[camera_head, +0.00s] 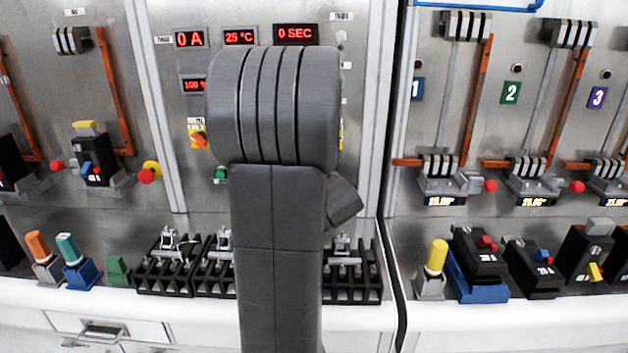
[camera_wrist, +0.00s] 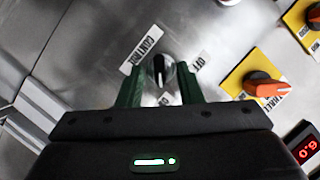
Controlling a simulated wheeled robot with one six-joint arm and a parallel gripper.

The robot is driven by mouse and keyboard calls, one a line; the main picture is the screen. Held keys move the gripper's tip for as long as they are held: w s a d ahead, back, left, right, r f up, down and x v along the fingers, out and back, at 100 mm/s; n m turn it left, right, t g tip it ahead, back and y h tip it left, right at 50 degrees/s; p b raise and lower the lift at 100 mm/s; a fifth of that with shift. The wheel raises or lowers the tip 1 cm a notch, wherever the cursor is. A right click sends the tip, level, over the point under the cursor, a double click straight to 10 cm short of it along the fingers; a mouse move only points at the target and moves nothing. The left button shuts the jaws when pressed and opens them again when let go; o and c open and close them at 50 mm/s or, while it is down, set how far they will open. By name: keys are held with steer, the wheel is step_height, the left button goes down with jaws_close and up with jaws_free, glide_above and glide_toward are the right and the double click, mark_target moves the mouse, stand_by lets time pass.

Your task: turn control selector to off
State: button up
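The control selector (camera_wrist: 158,66) is a small round knob with a black handle and a pale mark, on a grey metal panel in the wrist view. Its handle stands roughly upright in the picture. A "CONTROL" label lies at its upper left and an "OFF" label (camera_wrist: 202,62) at its upper right. My gripper (camera_wrist: 159,76) has green fingers, open, one on each side of the knob. I cannot tell whether the fingers touch it. In the head view my arm hides the selector and the gripper.
Orange selectors on yellow plates, one of them an orange knob (camera_wrist: 262,88), sit to the right in the wrist view. A red display (camera_wrist: 306,149) is at lower right. In the head view a white bench edge (camera_head: 180,308) with black racks and coloured parts runs below the panels.

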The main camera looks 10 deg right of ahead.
jaws_close()
stand_by(0.4)
steer(key=n+h+b, duration=0.2)
steer(key=n+b, duration=0.2)
steer(key=b, duration=0.5)
steer(key=a+n+g+h+b, duration=0.1)
steer(key=n+h+b, duration=0.2)
steer(key=b, duration=0.7)
steer(key=n+h+b, duration=0.3)
steer(key=n+b, duration=0.2)
steer(key=b, duration=0.5)
steer(key=shift+w+a+g, duration=0.2)
steer(key=shift+a+g, duration=0.05)
steer(key=shift+g, duration=0.15)
